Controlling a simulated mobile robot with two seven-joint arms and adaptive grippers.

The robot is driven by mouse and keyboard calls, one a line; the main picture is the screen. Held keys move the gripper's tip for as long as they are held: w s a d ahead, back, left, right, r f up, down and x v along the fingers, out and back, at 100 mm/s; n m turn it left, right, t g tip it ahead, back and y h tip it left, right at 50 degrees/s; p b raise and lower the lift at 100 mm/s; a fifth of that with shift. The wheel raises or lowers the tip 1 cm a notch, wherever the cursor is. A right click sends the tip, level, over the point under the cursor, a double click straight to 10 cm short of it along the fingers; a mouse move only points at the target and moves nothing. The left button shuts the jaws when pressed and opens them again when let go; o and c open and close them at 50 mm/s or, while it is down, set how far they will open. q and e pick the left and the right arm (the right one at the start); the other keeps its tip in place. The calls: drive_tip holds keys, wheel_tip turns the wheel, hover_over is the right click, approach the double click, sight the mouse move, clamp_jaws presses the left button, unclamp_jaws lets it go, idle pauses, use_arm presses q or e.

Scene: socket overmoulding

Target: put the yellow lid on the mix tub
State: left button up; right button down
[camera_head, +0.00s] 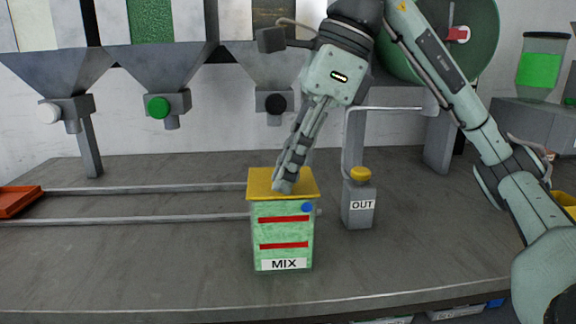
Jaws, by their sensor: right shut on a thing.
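The mix tub (284,240) is a green box with two red stripes, a blue dot and a "MIX" label, standing upright near the front of the bench. The yellow lid (262,184) lies over the top of the tub and appears to cover it. My right gripper (282,186) reaches down from above with its fingertips at the lid's middle, shut on the lid. The fingers hide the part of the lid they grip. I cannot tell whether the lid is fully seated. My left gripper is not in view.
A grey "OUT" box (358,207) with a yellow knob stands just right of the tub. Two rails (150,190) run left toward an orange tray (18,201). Hoppers (165,62) hang behind. The bench front (150,275) is clear.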

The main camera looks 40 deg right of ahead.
drive_tip(key=c, duration=1.4)
unclamp_jaws()
drive_tip(key=shift+c, duration=0.2)
drive_tip(key=v, duration=1.2)
drive_tip(key=shift+w+r, duration=0.1)
drive_tip(key=shift+a, duration=0.1)
